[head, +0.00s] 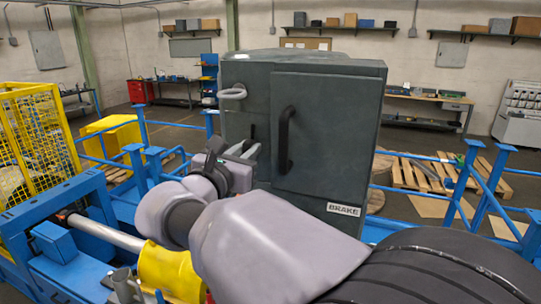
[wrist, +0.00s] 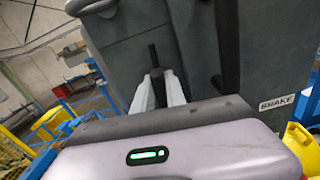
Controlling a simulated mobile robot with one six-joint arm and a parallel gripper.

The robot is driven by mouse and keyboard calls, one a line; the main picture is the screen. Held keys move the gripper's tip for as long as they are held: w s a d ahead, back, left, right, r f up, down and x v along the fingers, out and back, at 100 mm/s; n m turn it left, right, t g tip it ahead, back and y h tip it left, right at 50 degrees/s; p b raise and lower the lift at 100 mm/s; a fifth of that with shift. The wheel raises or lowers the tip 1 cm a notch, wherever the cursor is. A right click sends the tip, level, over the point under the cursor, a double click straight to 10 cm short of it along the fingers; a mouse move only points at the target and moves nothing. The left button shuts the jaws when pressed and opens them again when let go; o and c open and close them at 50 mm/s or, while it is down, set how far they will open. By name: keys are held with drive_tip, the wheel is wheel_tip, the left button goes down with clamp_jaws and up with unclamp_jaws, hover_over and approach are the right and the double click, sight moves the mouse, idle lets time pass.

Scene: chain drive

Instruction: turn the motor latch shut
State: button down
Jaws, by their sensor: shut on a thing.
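The lever looks about upright in the wrist view. Its lower part and pivot are hidden by the fingers and my wrist.
Blue rails (head: 460,185) run around the machine. A yellow cage (head: 38,140) and a metal shaft (head: 105,233) are at the left. Wooden pallets (head: 430,172) lie on the floor behind.

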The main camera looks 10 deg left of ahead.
drive_tip(key=m+b, duration=0.1)
drive_tip(key=b, duration=0.1)
drive_tip(key=m+b, duration=0.2)
drive_tip(key=b, duration=0.1)
drive_tip(key=shift+d+f, duration=0.1)
drive_tip(key=shift+f, duration=0.3)
drive_tip(key=m+b, duration=0.5)
drive_tip(key=b, duration=0.1)
drive_tip(key=shift+d+m+b, duration=0.1)
drive_tip(key=shift+m+b, duration=0.2)
drive_tip(key=shift+m, duration=0.1)
drive_tip(key=m+b, duration=0.4)
drive_tip(key=shift+s+m+b, duration=0.1)
drive_tip(key=shift+m+b, duration=1.4)
drive_tip(key=shift+m, duration=0.5)
drive_tip(key=c, duration=1.4)
unclamp_jaws()
drive_tip(key=shift+o, duration=0.2)
drive_tip(key=shift+r, duration=0.1)
drive_tip(key=shift+d, duration=0.1)
